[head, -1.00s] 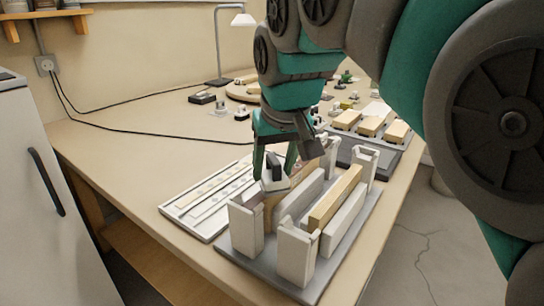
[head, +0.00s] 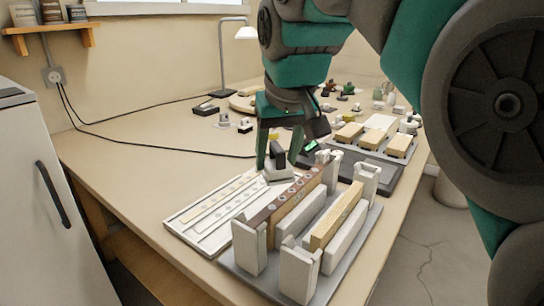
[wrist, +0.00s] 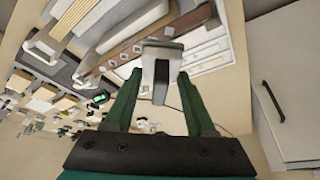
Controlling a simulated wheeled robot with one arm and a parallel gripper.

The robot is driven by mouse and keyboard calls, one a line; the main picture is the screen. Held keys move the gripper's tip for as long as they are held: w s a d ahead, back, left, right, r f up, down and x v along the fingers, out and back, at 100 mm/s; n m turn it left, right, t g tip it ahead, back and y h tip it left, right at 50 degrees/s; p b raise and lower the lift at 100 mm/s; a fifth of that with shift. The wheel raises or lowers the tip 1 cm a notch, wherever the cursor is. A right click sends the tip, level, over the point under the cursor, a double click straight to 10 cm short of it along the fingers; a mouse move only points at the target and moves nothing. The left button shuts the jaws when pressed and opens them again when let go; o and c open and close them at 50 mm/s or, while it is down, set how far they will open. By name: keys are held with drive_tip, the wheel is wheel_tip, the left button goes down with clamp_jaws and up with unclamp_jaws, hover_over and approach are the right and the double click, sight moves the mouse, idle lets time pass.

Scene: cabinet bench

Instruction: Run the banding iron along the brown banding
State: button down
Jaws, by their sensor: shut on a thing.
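My gripper (head: 277,158) is shut on the banding iron (head: 277,173), a small tool with a dark upright body and a pale flat base. The brown banding (head: 288,195) lies along the top edge of an upright board in the left slot of the holder, with pale spots along it. The iron is at the left of the banding, nearer its far end; whether they touch is hidden. In the wrist view the iron (wrist: 161,68) hangs between the fingers, and the brown banding (wrist: 128,47) runs diagonally behind it.
The grey base (head: 345,262) carries white posts (head: 299,270) and a second, pale-edged board (head: 338,218). A white tray of strips (head: 190,235) lies to the left. A dark tray with wooden blocks (head: 370,138) stands behind.

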sight(276, 144)
drive_tip(key=shift+r, duration=1.55)
